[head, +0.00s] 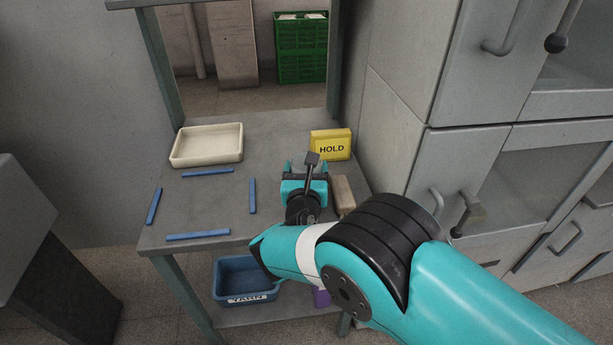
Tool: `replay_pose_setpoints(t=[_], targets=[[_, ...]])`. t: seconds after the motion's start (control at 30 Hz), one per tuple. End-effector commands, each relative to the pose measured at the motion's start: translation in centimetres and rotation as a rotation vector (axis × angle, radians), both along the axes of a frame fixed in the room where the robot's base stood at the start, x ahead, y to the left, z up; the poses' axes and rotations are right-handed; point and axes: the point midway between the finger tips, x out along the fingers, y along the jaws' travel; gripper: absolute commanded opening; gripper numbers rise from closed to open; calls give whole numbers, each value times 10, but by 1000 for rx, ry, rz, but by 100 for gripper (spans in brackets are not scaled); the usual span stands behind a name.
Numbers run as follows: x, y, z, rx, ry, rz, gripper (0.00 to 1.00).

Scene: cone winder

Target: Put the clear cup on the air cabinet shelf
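My gripper (305,172) is over the right part of the grey workbench, pointing away from the camera. Its two teal fingers look apart, but a dark part of it hides the space between them. I cannot tell whether it holds anything. I see no clear cup in this view. A tall grey cabinet (400,130) stands to the right of the bench, with handled doors, some with glass-like panels. I cannot tell whether this is the air cabinet, and no open shelf shows in it.
The grey workbench (215,205) carries a cream tray (207,160), a yellow HOLD block (331,150), a tan block (343,195) and several blue strips. The strips frame a bare area at front left. Below are a blue YARN bin (240,270) and a partly hidden purple object (321,298).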

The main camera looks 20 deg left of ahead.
Motion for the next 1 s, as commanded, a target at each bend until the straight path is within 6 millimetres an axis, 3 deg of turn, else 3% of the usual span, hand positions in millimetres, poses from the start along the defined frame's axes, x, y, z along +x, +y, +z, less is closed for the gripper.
replay_pose_setpoints(t=[0.4,0.53,0.73,1.0], targets=[[0,0,121,5,-3,-1,48],[0,0,151,5,-2,-1,48],[0,0,177,1,-1,-1,48],[0,0,183,-1,0,0,48]])
